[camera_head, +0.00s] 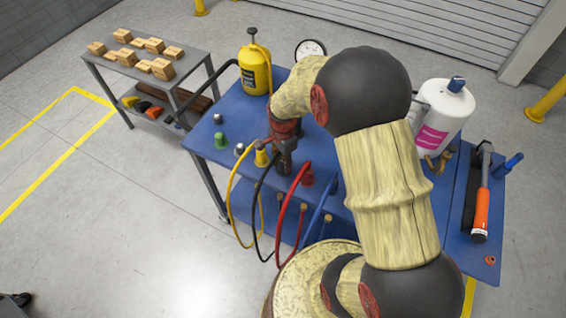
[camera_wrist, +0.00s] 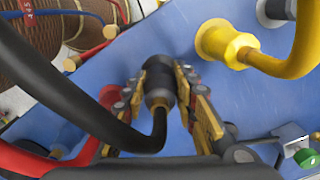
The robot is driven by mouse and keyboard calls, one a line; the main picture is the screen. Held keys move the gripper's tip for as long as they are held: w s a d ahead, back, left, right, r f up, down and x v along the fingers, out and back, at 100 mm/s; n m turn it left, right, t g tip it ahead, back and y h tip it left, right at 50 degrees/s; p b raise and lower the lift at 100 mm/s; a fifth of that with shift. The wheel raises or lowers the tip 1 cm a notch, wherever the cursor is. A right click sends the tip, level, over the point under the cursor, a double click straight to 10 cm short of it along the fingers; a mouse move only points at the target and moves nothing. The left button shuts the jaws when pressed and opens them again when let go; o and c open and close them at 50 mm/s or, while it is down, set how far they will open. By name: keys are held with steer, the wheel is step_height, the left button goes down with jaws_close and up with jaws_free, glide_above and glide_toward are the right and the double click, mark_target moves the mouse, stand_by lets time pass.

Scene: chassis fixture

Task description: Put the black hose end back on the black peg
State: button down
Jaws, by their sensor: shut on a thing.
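My gripper (camera_wrist: 163,88) is shut on the black hose end (camera_wrist: 157,95), with one finger on each side of its collar. The black hose (camera_wrist: 60,85) curves away from it across the left of the wrist view. In the head view my gripper (camera_head: 284,160) is over the front part of the blue table, and the black hose (camera_head: 259,205) hangs in a loop off the front edge. The black peg cannot be made out; I cannot tell whether the hose end touches it.
The yellow hose end (camera_wrist: 225,43) sits close by at the right in the wrist view. The red hose (camera_head: 284,208) and blue hose (camera_head: 318,208) hang nearby. A yellow bottle (camera_head: 254,72) stands behind.

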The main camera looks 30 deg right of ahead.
mark_target(283, 158)
steer(key=shift+f+b, duration=0.3)
steer(key=shift+f, duration=0.15)
steer(key=c, duration=1.3)
jaws_free()
steer(key=shift+c, duration=0.2)
steer(key=shift+r+p, duration=2.15)
steer(key=shift+r, duration=0.9)
